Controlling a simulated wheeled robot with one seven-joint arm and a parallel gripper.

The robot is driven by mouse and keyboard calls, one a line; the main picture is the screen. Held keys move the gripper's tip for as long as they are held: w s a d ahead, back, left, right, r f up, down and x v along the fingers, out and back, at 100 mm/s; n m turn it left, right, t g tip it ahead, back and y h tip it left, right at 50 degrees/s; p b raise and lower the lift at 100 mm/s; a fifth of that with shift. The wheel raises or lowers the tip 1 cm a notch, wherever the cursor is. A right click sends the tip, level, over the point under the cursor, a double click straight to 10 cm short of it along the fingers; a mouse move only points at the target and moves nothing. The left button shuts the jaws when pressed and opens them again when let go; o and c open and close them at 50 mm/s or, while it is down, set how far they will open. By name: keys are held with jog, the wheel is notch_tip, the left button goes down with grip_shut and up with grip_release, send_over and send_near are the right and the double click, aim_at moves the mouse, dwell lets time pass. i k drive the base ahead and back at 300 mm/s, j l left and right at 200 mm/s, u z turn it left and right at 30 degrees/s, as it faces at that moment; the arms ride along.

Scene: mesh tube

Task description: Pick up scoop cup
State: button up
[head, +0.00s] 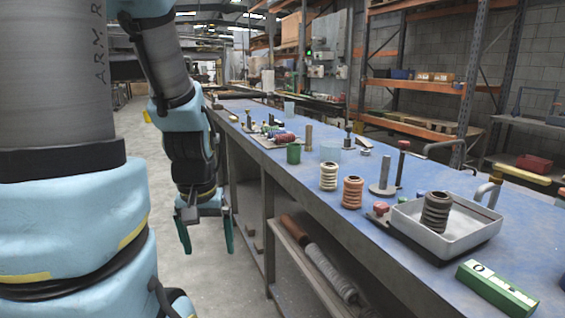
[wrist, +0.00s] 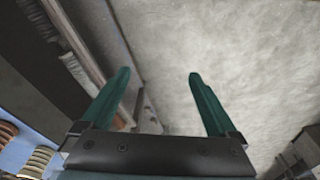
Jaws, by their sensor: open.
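My gripper (head: 206,238) hangs to the left of the blue bench, over the aisle floor and below the level of the bench top. In the wrist view my gripper (wrist: 158,75) is open, with its two green fingers apart and only floor between them. No thing is plainly labelled as the scoop cup. A small dark green cup (head: 293,153) stands upright near the bench's left edge. I cannot tell which is the scoop cup. Neither cup is recognisable in the wrist view.
A green block (head: 497,289) lies in front. A lower shelf holds long rolls (head: 320,262). The aisle is clear.

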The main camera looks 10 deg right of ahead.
aim_at(294, 150)
jog(key=i+j+z, duration=0.1)
jog(key=z, duration=0.35)
jog(key=i+j+z, duration=0.2)
jog(key=z, duration=0.3)
jog(key=i+j+z, duration=0.1)
jog(key=j, duration=0.25)
jog(key=i+j+z, duration=0.15)
jog(key=j, duration=0.2)
jog(key=i+j+z, duration=0.1)
jog(key=j, duration=0.25)
jog(key=i+j+z, duration=0.1)
jog(key=i+j, duration=0.15)
jog(key=j, duration=0.15)
jog(key=i+j+z, duration=0.15)
jog(key=j, duration=0.25)
jog(key=i+j, duration=0.25)
jog(key=j, duration=0.15)
jog(key=i+j, duration=0.25)
jog(key=j, duration=0.15)
jog(key=i+j, duration=0.2)
jog(key=j, duration=0.25)
